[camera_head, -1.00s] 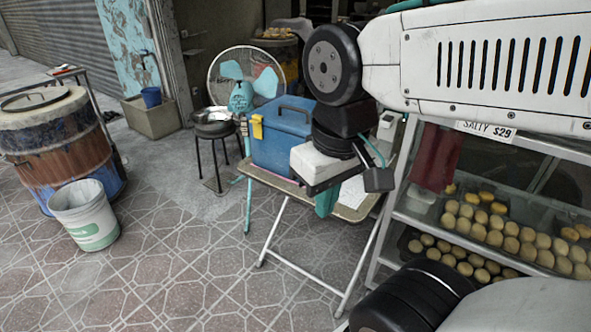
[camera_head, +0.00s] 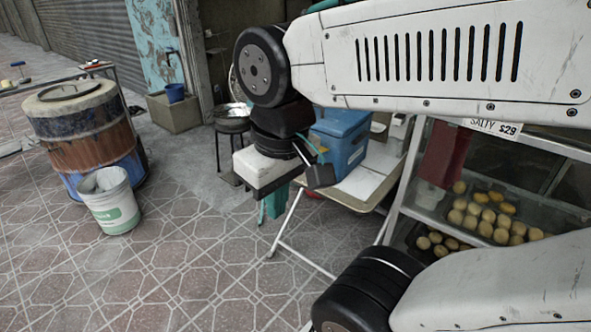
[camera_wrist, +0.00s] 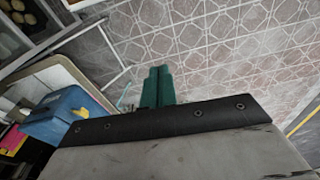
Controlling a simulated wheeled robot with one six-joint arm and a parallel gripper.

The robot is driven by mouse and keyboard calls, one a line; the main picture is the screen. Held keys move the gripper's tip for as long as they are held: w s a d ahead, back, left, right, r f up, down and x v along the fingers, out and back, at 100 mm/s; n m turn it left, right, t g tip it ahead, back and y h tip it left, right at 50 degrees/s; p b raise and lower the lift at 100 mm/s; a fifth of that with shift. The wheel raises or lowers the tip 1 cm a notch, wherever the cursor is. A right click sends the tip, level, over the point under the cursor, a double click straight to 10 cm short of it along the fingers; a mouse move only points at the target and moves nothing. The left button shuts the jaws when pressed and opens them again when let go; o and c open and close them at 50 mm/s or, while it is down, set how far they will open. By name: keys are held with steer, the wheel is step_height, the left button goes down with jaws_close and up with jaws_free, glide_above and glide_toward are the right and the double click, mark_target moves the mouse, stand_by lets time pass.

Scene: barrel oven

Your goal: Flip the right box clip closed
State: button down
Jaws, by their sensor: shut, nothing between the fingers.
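A blue box (camera_head: 345,143) with a lid stands on the folding table (camera_head: 368,183), partly hidden behind my arm in the head view. It also shows at the left of the wrist view (camera_wrist: 58,116). A small yellow clip (camera_wrist: 82,113) shows on the box in the wrist view; which clip it is and whether it is flipped up or down I cannot tell. My gripper (camera_wrist: 158,82), with green fingers, is shut and empty, pointing down beside the table, apart from the box. It also shows in the head view (camera_head: 274,204).
A metal rack (camera_head: 408,180) with trays of buns stands right of the table. A barrel oven (camera_head: 85,130) and a white bucket (camera_head: 110,205) stand at left. A stool with a pan (camera_head: 232,118) is behind my arm. Tiled floor in front is clear.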

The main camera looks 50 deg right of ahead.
stand_by(0.3)
steer(key=w+f+m+g+y, duration=0.3)
steer(key=w+f+m+y, duration=0.1)
steer(key=w+m+y, duration=0.65)
steer(key=w+d+f+m+t+y, duration=0.45)
steer(key=w+d+m+t, duration=0.4)
steer(key=d, duration=0.35)
steer(key=w+d+f+m+t+h, duration=0.1)
steer(key=d+f+m+t+h, duration=0.1)
steer(key=d+f+m+t, duration=0.4)
steer(key=w+d+f+m+t+h, duration=0.1)
steer(key=d+m+t, duration=0.15)
steer(key=d, duration=0.55)
steer(key=s+d+f+m+t+h, duration=0.2)
steer(key=s+d+f+m+h, duration=0.1)
steer(key=d+f+m+h, duration=0.2)
steer(key=s+d+f+m+t+h, duration=0.3)
steer(key=d+f+m+h, duration=0.3)
steer(key=d, duration=0.3)
steer(key=shift+s+d, duration=0.2)
steer(key=shift+s, duration=0.1)
